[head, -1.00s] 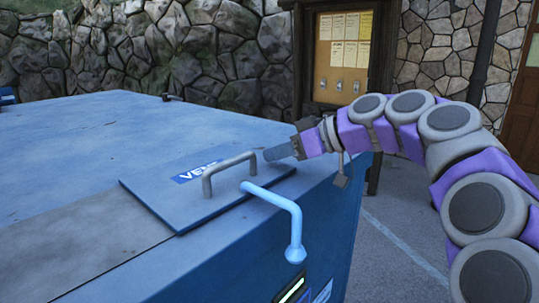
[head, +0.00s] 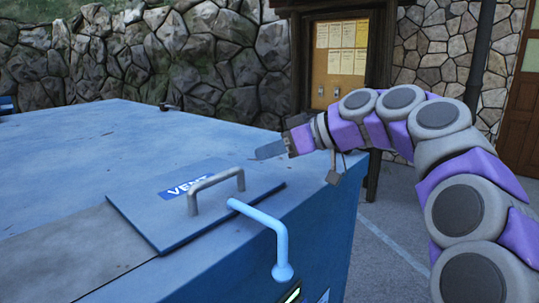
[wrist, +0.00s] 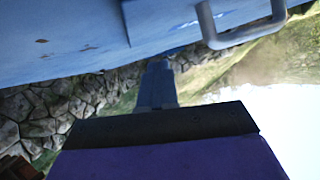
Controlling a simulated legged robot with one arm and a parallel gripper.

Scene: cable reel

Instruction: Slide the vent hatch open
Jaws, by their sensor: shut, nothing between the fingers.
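The vent hatch (head: 150,225) is a flat blue panel with a "VENT" label (head: 184,187), lying on top of the blue box. A grey U-shaped handle (head: 203,184) stands on it. The wrist view, upside down, shows the handle (wrist: 245,36) at upper right. My gripper (head: 262,152) is shut and empty, above and to the right of the handle in the head view, and apart from it. Its shut fingers also show in the wrist view (wrist: 157,85). A grey strip (head: 60,258) of the box top lies left of the hatch.
A light-blue bent lever (head: 268,222) sticks out at the box's front edge, close to the hatch's right side. The blue box top (head: 90,150) is broad and mostly clear behind the hatch. A notice board (head: 340,60) and stone wall (head: 200,60) stand behind.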

